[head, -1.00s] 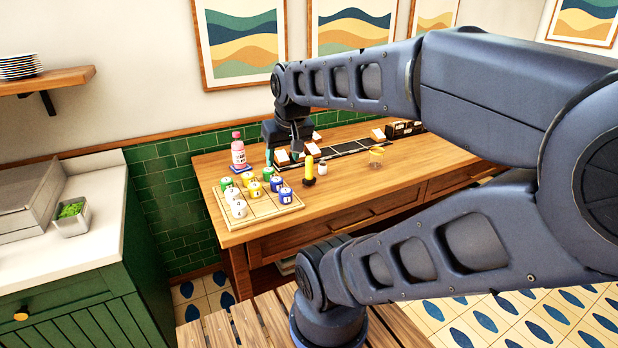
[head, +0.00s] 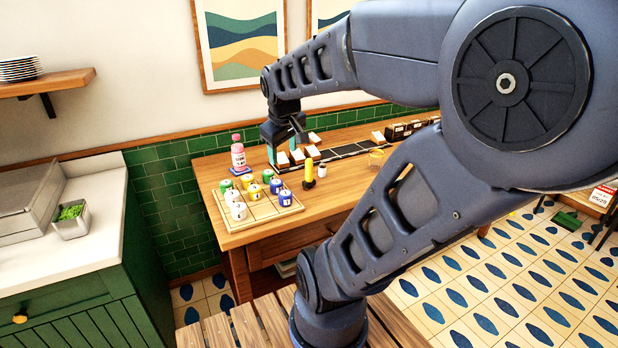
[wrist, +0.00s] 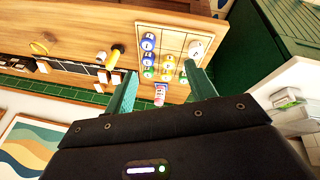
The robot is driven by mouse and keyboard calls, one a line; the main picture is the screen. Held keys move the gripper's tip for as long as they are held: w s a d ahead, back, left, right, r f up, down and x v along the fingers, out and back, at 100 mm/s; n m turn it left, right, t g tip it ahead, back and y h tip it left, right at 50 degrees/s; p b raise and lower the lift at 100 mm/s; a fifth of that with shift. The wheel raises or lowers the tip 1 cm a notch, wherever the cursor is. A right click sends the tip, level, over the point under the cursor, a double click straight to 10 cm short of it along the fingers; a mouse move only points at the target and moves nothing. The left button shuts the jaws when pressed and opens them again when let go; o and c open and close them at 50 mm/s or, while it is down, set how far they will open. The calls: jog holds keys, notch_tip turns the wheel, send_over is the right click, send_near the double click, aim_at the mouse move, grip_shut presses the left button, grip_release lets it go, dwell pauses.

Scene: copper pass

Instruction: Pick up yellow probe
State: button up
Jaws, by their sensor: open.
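The yellow probe (head: 309,170) stands upright on the wooden table, with a yellow upper part and a dark base. It also shows in the wrist view (wrist: 113,58), left of the fingers. My gripper (head: 284,153) has teal fingers and is open and empty. In the head view it is above the back left of the table, a little left of the probe and apart from it. In the wrist view my gripper (wrist: 158,71) has its fingers spread wide, with a pink bottle (wrist: 160,93) showing between them.
A wooden board (head: 262,214) with several numbered blue, yellow, green and white jars lies left of the probe. The pink bottle (head: 238,152) stands behind it. A small white jar (head: 322,170) is close right of the probe. A dark strip (head: 350,149) with white cards runs along the back.

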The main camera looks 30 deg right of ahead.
jog(key=w+d+f+n+h, duration=0.1)
jog(key=w+d+f+n, duration=0.1)
jog(key=w+d+n, duration=0.45)
jog(key=n, duration=1.9)
send_over(310, 161)
jog(key=s+a, duration=0.2)
notch_tip(310, 161, down, 14)
jog(key=shift+w+d+f+g, duration=0.3)
jog(key=shift+d+f+g, duration=0.05)
jog(key=shift+d+g, duration=0.05)
jog(key=shift+x, duration=4.2)
jog(key=shift+w+f, duration=0.35)
jog(key=shift+f, duration=0.25)
jog(key=c, duration=1.2)
